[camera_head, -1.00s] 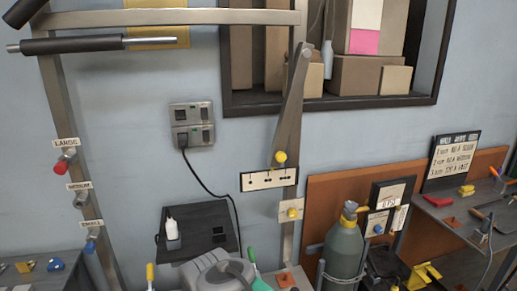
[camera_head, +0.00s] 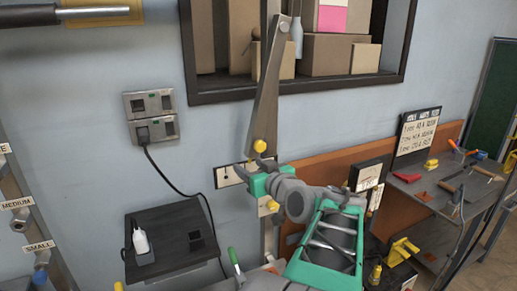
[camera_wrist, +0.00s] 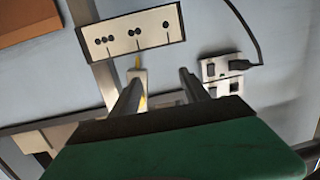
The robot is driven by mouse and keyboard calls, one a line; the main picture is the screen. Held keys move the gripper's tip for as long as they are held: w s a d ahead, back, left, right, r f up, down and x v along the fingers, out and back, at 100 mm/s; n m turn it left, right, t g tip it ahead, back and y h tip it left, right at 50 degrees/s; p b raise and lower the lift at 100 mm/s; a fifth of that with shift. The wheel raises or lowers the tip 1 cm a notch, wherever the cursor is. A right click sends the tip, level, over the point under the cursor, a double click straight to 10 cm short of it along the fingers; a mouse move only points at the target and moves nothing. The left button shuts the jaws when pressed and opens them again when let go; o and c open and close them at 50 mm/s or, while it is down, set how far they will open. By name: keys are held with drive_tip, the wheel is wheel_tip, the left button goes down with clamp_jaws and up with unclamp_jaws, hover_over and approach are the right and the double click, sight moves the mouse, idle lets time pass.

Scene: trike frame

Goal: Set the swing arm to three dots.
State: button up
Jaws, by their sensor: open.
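The grey swing arm (camera_head: 268,95) hangs from a pivot at the top and leans slightly left. Its yellow knob (camera_head: 260,146) is at the lower end. The white dot plate (camera_head: 228,175) is partly hidden behind my gripper in the head view. In the wrist view the dot plate (camera_wrist: 130,30) appears upside down, with three dots left, two in the middle and one right. A yellow tip (camera_wrist: 137,62) lies near the two-dot mark. My gripper (camera_head: 258,178) is open just below the knob. Its fingers (camera_wrist: 158,80) show apart in the wrist view; contact is unclear.
A wall socket (camera_head: 151,116) with a black cable is left of the plate. A small dark shelf (camera_head: 170,243) with a white bottle is at lower left. A wall recess with boxes (camera_head: 333,53) is above. A workbench with tools (camera_head: 440,185) stands at right.

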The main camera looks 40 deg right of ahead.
sight(261, 147)
drive_tip(key=shift+m+t+h, duration=0.4)
drive_tip(key=shift+t+h, duration=0.4)
drive_tip(key=s+d+r, duration=0.2)
drive_tip(key=d, duration=0.1)
drive_tip(key=d+r, duration=0.1)
drive_tip(key=shift+s+d+r, duration=0.1)
drive_tip(key=shift+s+d, duration=0.1)
drive_tip(key=shift+s, duration=0.2)
drive_tip(key=p+x, duration=0.2)
drive_tip(key=x, duration=0.4)
drive_tip(key=shift+w+d+r, duration=0.1)
drive_tip(key=shift+w+r, duration=0.05)
drive_tip(key=shift+w, duration=0.15)
drive_tip(key=shift+w+d, duration=0.15)
drive_tip(key=shift+w, duration=0.35)
clamp_jaws()
